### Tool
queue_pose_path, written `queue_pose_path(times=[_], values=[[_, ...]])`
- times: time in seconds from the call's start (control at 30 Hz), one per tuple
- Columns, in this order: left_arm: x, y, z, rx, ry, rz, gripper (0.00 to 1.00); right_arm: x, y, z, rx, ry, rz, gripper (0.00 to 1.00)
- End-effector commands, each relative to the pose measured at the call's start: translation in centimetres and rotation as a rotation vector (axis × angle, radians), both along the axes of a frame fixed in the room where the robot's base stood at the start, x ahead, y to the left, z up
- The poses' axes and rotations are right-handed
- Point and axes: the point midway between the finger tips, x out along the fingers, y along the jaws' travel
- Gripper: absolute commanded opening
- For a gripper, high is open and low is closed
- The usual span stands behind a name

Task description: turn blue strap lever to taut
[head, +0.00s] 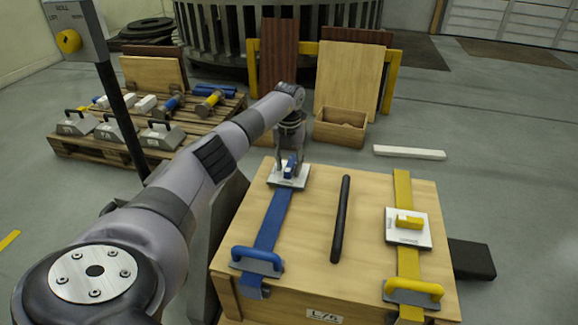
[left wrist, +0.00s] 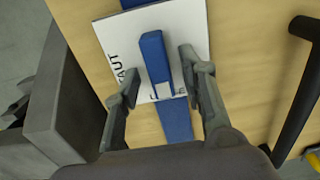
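The blue strap lever (head: 290,167) stands on a white plate (head: 277,180) at the far end of the blue strap (head: 271,222), on top of a wooden crate. In the left wrist view the blue lever (left wrist: 154,60) lies lengthwise over the white plate (left wrist: 105,32), where the letters "AUT" show at left and a partly hidden word shows below. My left gripper (left wrist: 158,72) is open, with one finger on each side of the lever and visible gaps to it. In the head view my left gripper (head: 290,150) points down over the plate. My right gripper is not in view.
The wooden crate (head: 320,240) also carries a black bar (head: 341,218), a yellow strap (head: 403,185) with a yellow lever (head: 409,222), and blue (head: 257,261) and yellow (head: 413,291) handles. A pallet (head: 90,150) with weights stands at back left.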

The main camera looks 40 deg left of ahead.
Motion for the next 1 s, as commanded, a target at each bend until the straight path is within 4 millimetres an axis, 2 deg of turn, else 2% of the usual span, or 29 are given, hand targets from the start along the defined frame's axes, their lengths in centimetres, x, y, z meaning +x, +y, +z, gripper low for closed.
queue_pose_path(times=[0.17,0.73,1.0], values=[[0.0,-0.01,0.04,0.0,0.0,0.0,0.38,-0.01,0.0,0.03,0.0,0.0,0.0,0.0],[0.0,0.0,0.08,0.0,0.0,0.0,0.0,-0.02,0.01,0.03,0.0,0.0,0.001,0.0],[0.0,0.01,0.11,0.0,0.0,-0.004,0.0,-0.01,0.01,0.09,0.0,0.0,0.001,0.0]])
